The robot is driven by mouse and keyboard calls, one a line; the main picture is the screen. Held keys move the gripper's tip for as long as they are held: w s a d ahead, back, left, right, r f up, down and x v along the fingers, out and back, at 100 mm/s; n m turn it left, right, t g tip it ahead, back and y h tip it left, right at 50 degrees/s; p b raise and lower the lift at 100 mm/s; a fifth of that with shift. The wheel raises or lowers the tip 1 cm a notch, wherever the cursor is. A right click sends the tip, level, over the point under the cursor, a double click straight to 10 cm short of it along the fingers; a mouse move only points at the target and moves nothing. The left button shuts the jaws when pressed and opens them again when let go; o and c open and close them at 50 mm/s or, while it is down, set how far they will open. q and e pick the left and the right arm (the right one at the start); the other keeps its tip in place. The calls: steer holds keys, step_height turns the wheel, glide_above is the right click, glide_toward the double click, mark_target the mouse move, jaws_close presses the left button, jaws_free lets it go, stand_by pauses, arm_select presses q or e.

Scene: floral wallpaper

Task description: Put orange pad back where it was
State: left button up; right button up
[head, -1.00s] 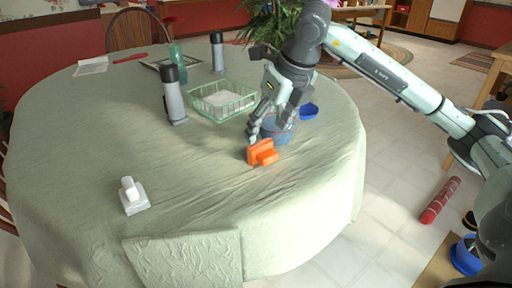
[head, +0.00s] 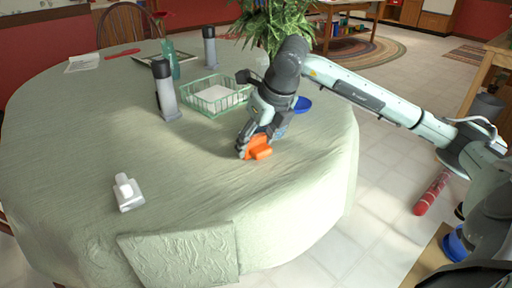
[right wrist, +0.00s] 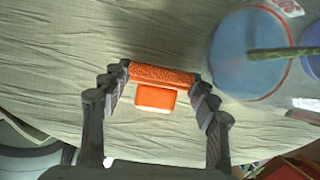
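The orange pad (head: 258,149) is on the green tablecloth, near the table's right side. It also shows in the right wrist view (right wrist: 160,76), a textured bar with a smooth block below it. My right gripper (head: 252,141) is down at the pad. In the right wrist view its two fingertips (right wrist: 160,74) are at the two ends of the bar. They look in contact or nearly so, and I cannot tell whether they grip it. The gripper hides part of the pad in the head view. My left gripper is not in view.
A green wire basket (head: 214,97), a grey-black bottle (head: 165,92) and another bottle (head: 210,48) stand farther back. A white dispenser-like object (head: 127,193) is at the left front.

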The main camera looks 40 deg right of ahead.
mark_target(267, 157)
steer(key=shift+r, duration=0.15)
steer(key=shift+c, duration=0.3)
